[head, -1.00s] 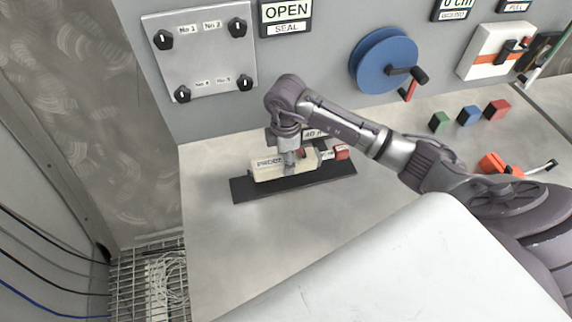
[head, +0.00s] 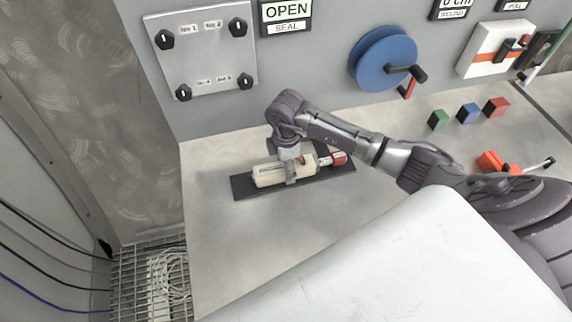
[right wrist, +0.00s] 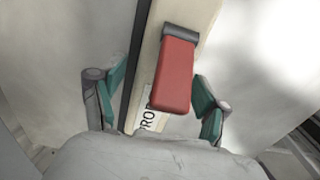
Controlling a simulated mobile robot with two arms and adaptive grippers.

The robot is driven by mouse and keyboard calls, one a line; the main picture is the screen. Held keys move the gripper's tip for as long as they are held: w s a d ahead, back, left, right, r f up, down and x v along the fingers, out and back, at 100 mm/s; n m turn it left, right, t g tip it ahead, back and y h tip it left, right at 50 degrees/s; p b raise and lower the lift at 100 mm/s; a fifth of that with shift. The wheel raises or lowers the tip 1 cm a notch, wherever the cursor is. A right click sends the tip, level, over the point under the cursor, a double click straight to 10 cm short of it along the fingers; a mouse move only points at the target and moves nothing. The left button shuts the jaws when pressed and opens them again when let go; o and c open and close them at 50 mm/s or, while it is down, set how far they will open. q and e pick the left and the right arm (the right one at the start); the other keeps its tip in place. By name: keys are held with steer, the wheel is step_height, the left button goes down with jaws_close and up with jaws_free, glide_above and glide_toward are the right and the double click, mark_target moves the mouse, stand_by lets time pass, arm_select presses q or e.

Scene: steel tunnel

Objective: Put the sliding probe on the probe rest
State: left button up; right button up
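The sliding probe (head: 268,175) is a cream, box-shaped body with a red end at its right. It lies along a dark flat strip (head: 243,187) on the bench. My right gripper (head: 290,178) is over the middle of the probe, pointing down. In the right wrist view, its green-padded fingers (right wrist: 158,98) stand apart on either side of the probe, and gaps show beside the red handle (right wrist: 178,70). The gripper hides part of the probe in the head view. Whether the dark strip is the probe rest, I cannot tell. My left gripper is out of view.
A blue reel (head: 383,60) with a crank and a white panel (head: 202,55) with several knobs are on the back wall. Green (head: 437,119), blue (head: 468,113) and red (head: 496,107) blocks and an orange tool (head: 494,162) stand at the right. The front-left bench is clear.

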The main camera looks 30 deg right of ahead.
steer(key=shift+r, duration=0.15)
step_height(320, 180, up, 12)
steer(key=b, duration=0.3)
stand_by(0.6)
